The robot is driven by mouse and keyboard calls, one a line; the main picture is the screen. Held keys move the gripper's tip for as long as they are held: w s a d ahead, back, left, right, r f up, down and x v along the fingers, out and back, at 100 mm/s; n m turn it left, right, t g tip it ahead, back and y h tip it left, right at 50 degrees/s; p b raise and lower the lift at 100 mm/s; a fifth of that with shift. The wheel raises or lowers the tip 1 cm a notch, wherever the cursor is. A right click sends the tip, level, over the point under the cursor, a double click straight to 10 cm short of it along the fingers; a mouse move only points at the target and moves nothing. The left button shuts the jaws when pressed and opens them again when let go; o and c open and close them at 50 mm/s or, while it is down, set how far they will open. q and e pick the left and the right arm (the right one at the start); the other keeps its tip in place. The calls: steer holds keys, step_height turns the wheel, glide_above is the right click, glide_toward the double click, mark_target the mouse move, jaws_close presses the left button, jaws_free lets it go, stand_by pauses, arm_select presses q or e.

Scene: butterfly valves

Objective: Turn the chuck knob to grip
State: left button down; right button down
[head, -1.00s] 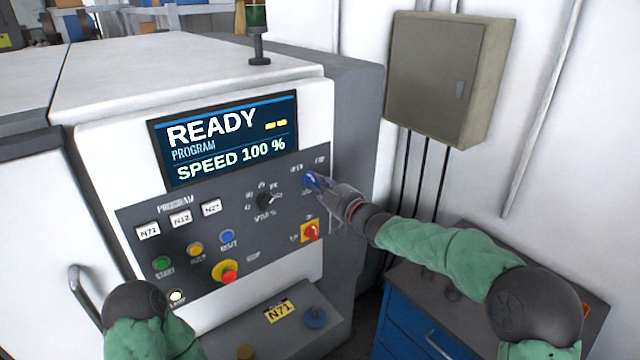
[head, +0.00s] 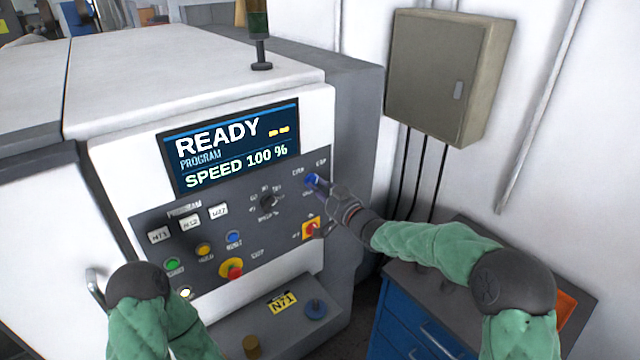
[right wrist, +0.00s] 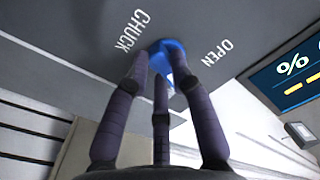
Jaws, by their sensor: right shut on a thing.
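The chuck knob (head: 312,181) is a small blue knob at the upper right of the machine's dark control panel. It also shows in the right wrist view (right wrist: 168,50), between the words CHUCK and OPEN. My right gripper (head: 319,186) reaches it from the right, and its dark fingers are shut around the knob. In the right wrist view the fingertips (right wrist: 160,68) touch the knob's sides and cover part of it. The knob's pointer direction is hard to make out. My left arm shows at the lower left in the head view, but its gripper is not in view.
The panel (head: 200,256) also has a black speed dial (head: 268,202), a red-yellow switch (head: 311,229) below the knob and a red stop button (head: 233,270). The screen (head: 230,155) reads READY, SPEED 100 %. A blue cabinet (head: 400,325) stands below my right arm.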

steer(key=shift+m+p, duration=0.35)
steer(key=shift+m, duration=0.45)
steer(key=c, duration=1.1)
jaws_free()
steer(key=shift+o, duration=0.2)
steer(key=v, duration=1.2)
steer(key=shift+f, duration=0.1)
